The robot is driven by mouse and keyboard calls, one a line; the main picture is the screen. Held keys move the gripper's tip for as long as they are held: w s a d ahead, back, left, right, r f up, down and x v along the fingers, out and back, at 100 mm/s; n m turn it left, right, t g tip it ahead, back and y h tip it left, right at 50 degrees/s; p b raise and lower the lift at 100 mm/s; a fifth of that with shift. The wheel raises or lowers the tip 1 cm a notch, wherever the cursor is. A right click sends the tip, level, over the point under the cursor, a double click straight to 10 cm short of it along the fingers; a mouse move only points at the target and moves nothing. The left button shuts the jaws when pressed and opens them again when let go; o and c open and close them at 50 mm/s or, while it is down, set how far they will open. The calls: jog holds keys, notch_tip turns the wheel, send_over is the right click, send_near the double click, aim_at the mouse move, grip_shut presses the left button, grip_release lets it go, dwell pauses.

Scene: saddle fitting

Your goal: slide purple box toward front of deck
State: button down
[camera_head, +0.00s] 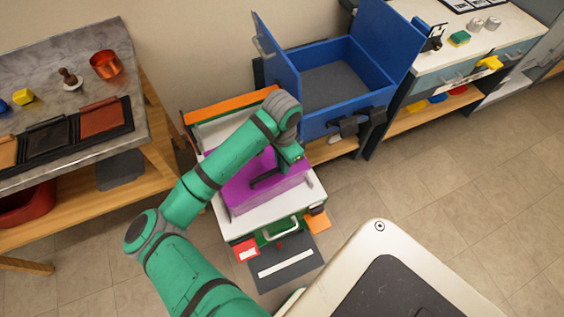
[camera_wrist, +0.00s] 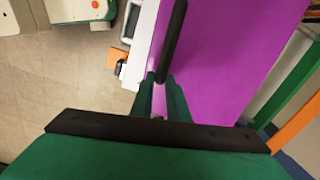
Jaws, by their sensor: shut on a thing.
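The purple box (camera_head: 243,190) sits on the white-topped deck (camera_head: 313,196), partly hidden under my arm in the head view. It fills much of the wrist view (camera_wrist: 225,60). A black bar handle (camera_wrist: 174,40) runs along its top. My gripper (camera_wrist: 163,80) is shut on this handle; its green fingers meet around the near end of the bar. In the head view the gripper (camera_head: 268,179) is mostly hidden by the arm. The deck's front edge, with a white handle (camera_head: 281,229), faces the lower part of the head view.
A blue open box (camera_head: 345,119) stands behind and right of the deck. An orange bar (camera_head: 230,104) edges the deck's back. A grey workbench (camera_head: 75,65) is at left. A dark mat with a white strip (camera_head: 286,263) lies in front. Floor at right is clear.

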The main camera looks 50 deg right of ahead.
jog(key=c, duration=1.6)
grip_release()
jog(key=shift+s+f, duration=0.1)
jog(key=shift+s, duration=0.05)
jog(key=shift+c, duration=0.2)
jog(key=shift+w+r, duration=0.2)
jog(key=shift+r, duration=0.2)
notch_tip(320, 180, up, 10)
jog(key=shift+s, duration=0.2)
jog(key=shift+d, duration=0.2)
